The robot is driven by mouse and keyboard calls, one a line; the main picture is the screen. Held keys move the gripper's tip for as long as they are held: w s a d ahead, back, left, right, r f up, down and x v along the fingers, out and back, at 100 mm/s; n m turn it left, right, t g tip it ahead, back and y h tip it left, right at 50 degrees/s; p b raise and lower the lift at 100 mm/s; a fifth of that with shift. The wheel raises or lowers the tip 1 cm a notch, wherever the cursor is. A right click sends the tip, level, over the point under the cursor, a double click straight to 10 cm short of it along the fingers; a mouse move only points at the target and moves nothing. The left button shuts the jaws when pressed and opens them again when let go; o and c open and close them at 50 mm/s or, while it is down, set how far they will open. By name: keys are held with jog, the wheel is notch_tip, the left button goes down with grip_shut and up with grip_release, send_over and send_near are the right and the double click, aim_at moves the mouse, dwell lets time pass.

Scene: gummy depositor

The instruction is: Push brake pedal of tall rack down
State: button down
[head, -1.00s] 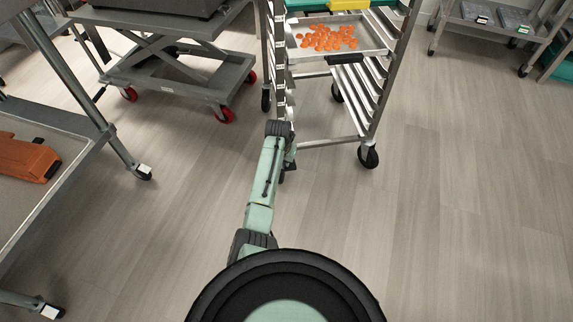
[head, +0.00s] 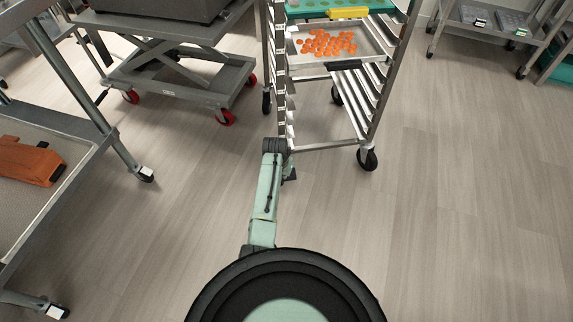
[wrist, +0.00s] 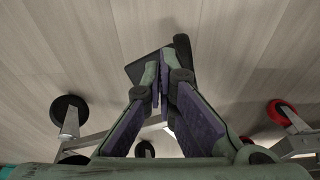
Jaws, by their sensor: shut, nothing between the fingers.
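The tall rack (head: 376,105) is a metal frame on black casters. In the head view its front right caster (head: 367,158) is visible, while my arm covers its front left corner. In the wrist view my gripper (wrist: 164,95) points at the floor with its fingers together and nothing between them. Just beyond the fingertips are a dark flat plate (wrist: 137,70) and a dark rounded part (wrist: 184,48). They look like the brake pedal and wheel of the near caster, partly hidden by the fingers. I cannot tell whether the fingertips touch the plate or whether it is tilted down.
A tray of orange gummies (head: 372,48) sits in the rack, below a green tray (head: 310,13) with a yellow part. A grey lift cart (head: 190,85) with red wheels stands left of the rack. A metal table (head: 60,125) is at left.

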jog(key=shift+r, duration=0.1)
jog(key=v, duration=1.1)
jog(key=shift+s+r, duration=0.15)
jog(key=shift+r, duration=0.2)
